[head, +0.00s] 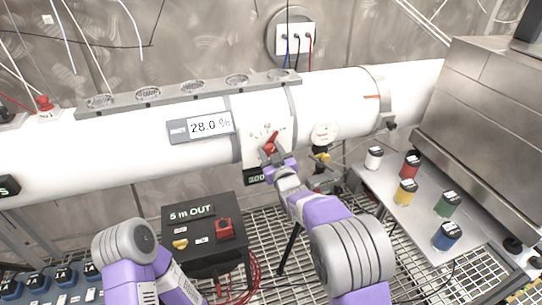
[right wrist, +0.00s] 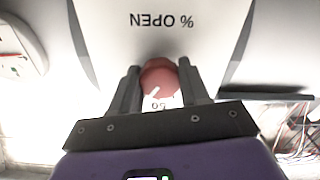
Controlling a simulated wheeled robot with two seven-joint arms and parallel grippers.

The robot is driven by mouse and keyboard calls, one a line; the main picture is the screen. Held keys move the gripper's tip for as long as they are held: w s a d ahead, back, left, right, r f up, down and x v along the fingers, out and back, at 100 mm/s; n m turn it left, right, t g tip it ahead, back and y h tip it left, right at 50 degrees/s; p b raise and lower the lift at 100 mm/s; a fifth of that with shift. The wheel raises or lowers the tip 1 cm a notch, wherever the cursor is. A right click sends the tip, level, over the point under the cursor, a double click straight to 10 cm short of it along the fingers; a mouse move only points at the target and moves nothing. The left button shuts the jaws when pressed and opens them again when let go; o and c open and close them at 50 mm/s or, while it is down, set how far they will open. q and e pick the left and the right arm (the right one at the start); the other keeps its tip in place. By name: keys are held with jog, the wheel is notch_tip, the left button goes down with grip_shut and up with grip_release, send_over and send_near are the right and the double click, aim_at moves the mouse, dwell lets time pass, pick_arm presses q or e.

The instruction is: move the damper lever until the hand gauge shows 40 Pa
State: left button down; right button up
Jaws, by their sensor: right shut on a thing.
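The red damper lever (head: 270,145) is on a white plate with a printed scale, on the front of the big white duct. My right gripper (head: 274,161) is at the lever and is shut on it. In the right wrist view the lever's red round part (right wrist: 158,78) sits between the two dark fingers, near the words "% OPEN". A round white dial gauge (head: 325,131) is on the duct to the right of the lever; its reading is too small to tell. My left gripper is out of view; only my left arm shows at the bottom.
A display reading 28.0 % (head: 209,125) is on the duct left of the lever. A small green-lit display (head: 255,177) is below it, partly hidden. Several coloured cans stand on a steel shelf (head: 424,230) at right.

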jog(key=o, duration=1.1)
jog(key=shift+c, duration=0.2)
jog(key=p+v, duration=0.1)
jog(key=v, duration=0.6)
jog(key=shift+s, duration=0.3)
jog(key=shift+d, duration=0.1)
